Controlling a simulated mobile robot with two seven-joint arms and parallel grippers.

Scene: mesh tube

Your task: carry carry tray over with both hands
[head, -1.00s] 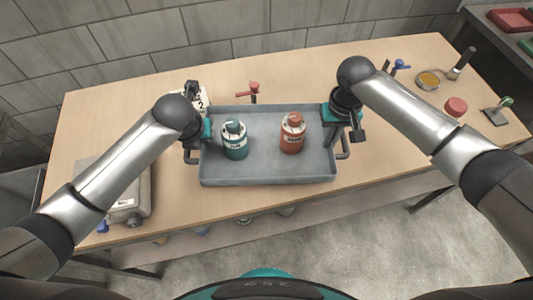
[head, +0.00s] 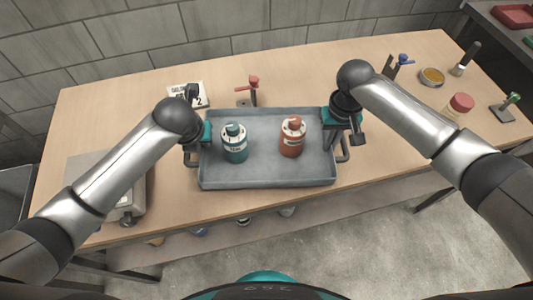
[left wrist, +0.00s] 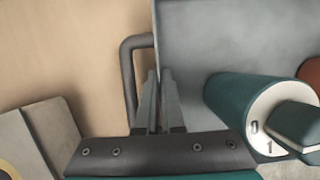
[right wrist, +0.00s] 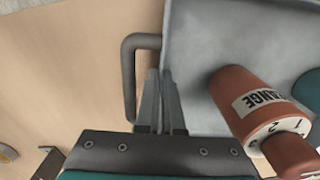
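The grey carry tray (head: 265,174) is in the middle of the head view, level, with a dark handle at each end. A teal canister (head: 235,147) stands upright in its left half and an orange canister (head: 291,141) in its right half. My left gripper (head: 196,143) is at the left end; in the left wrist view its fingers (left wrist: 158,100) are close together across the tray's edge, by the handle (left wrist: 128,75). My right gripper (head: 338,137) is the same at the right end, its fingers (right wrist: 158,100) by that handle (right wrist: 128,75). The fingertip contact is partly hidden.
The wooden table (head: 130,112) lies beneath. A grey box (head: 100,182) is at its left, a number sign (head: 188,95) and a red valve (head: 253,85) behind the tray. At right are a blue-topped valve (head: 401,62), a yellow dish (head: 431,76) and a red-capped jar (head: 460,105).

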